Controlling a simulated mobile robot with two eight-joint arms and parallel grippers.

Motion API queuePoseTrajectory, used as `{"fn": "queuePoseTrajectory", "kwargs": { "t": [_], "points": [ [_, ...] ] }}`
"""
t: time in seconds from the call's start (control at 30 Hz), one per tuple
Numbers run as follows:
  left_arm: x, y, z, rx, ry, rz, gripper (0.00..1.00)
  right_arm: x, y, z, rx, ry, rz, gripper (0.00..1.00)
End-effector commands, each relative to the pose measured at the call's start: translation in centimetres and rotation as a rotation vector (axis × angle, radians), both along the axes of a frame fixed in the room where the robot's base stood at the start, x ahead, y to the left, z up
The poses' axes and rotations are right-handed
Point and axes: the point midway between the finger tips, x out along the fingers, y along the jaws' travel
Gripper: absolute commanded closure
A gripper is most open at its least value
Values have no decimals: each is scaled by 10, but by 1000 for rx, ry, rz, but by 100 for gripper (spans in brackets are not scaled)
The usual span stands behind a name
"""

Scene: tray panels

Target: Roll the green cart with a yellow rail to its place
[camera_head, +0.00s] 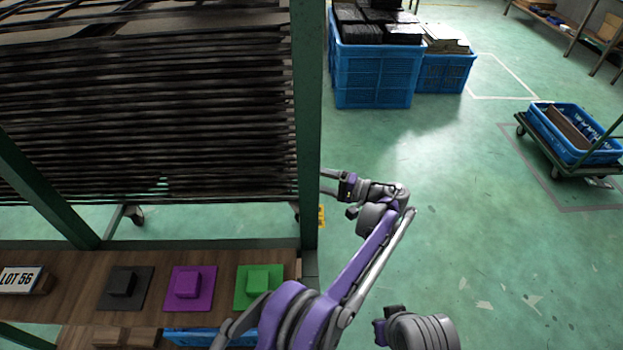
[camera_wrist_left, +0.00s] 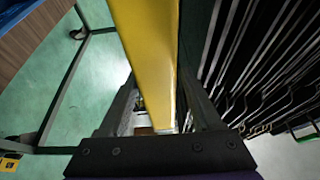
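The green-framed cart fills the left of the head view, stacked with rows of black panels (camera_head: 150,110); the panels also show at the right of the left wrist view (camera_wrist_left: 265,60). The yellow rail (camera_wrist_left: 148,45) runs down the middle of the left wrist view. My left gripper (camera_wrist_left: 155,75) has a finger against each side of it, with no clear gap at the tips. In the head view this gripper (camera_head: 332,182) is beside the green post, which hides the rail and the fingertips. My right gripper (camera_head: 384,328) is low at the bottom, away from the cart; its fingers are unclear.
A wooden shelf (camera_head: 70,290) with black, purple and green blocks and a LOT 56 sign stands in front. Blue crates (camera_head: 375,80) stand at the back. A trolley with a blue crate (camera_head: 565,150) stands right. The green floor (camera_head: 450,190) between is clear.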

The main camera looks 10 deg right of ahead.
Motion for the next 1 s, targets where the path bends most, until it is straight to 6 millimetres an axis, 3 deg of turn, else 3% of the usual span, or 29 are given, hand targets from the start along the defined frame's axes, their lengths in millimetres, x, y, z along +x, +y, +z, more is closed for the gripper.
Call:
{"fn": "queuePoseTrajectory", "kwargs": {
  "t": [0.07,0.4,0.8,1.0],
  "points": [
    [-1,-1,-1,-1,0,0,19,0,0,0,0,0,0,100],
    [-3,-4,-2,-3,3,1,19,0,0,0,0,0,0,100],
    [-30,-58,-2,-3,1,0,19,0,0,6,0,-2,0,100],
    [-35,-68,-2,-2,2,2,19,0,0,7,0,-2,0,100]
  ]
}}
